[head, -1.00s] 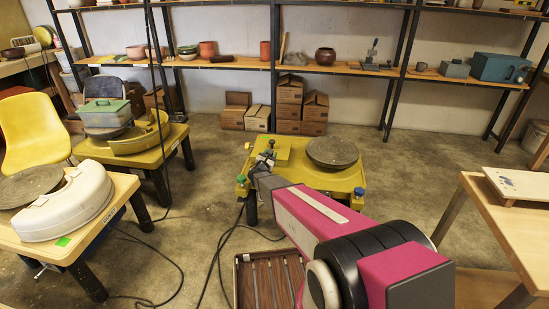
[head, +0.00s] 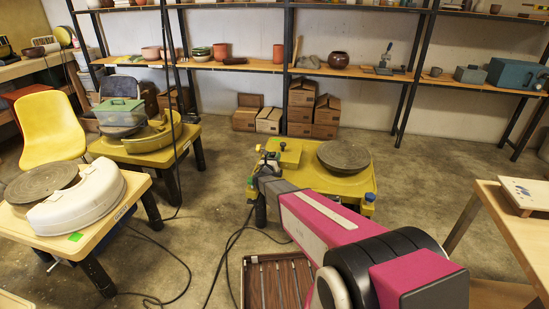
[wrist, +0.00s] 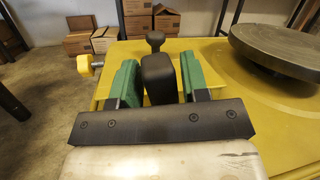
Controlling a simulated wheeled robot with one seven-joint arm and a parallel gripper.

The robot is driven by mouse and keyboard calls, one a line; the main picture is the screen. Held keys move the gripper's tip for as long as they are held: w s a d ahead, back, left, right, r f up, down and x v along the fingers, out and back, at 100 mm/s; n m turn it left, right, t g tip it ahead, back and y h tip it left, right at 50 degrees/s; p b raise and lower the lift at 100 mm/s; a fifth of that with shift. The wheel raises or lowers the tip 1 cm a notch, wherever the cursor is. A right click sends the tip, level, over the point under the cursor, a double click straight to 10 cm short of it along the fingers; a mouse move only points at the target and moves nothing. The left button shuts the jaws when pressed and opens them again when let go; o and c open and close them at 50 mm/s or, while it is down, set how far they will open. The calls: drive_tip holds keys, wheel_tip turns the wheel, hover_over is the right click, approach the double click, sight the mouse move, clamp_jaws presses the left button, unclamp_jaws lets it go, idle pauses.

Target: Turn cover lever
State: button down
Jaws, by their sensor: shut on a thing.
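The cover lever (wrist: 158,78) is a dark, thick handle with a rounded knob at its far end. It stands at the near edge of a yellow pottery wheel table (head: 345,186). My gripper (wrist: 160,82) has green fingers on either side of the lever and is shut on it. In the head view my gripper (head: 264,170) is at the table's left front side, and my arm partly hides the hold. A yellow knob (wrist: 84,65) sticks out just left of the fingers. The lever's lower part is hidden behind the gripper body.
A round grey wheel head (head: 343,156) sits on the table, right of the lever. A slatted tray (head: 275,283) lies on the floor before it, with cables nearby. Other wheel tables stand left, and a wooden table (head: 510,218) stands right.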

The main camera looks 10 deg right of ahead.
drive_tip(key=c, duration=0.6)
unclamp_jaws()
wheel_tip(320, 180, up, 4)
drive_tip(key=shift+s+r, duration=0.1)
drive_tip(key=shift+s, duration=0.05)
drive_tip(key=s+a+r, duration=0.2)
drive_tip(key=a, duration=0.1)
drive_tip(key=s+a+r, duration=0.2)
drive_tip(key=a, duration=0.1)
drive_tip(key=s+a+r, duration=0.2)
drive_tip(key=a, duration=0.1)
drive_tip(key=shift+s+a+r, duration=0.25)
drive_tip(key=shift+s+r, duration=0.05)
drive_tip(key=shift+r, duration=0.05)
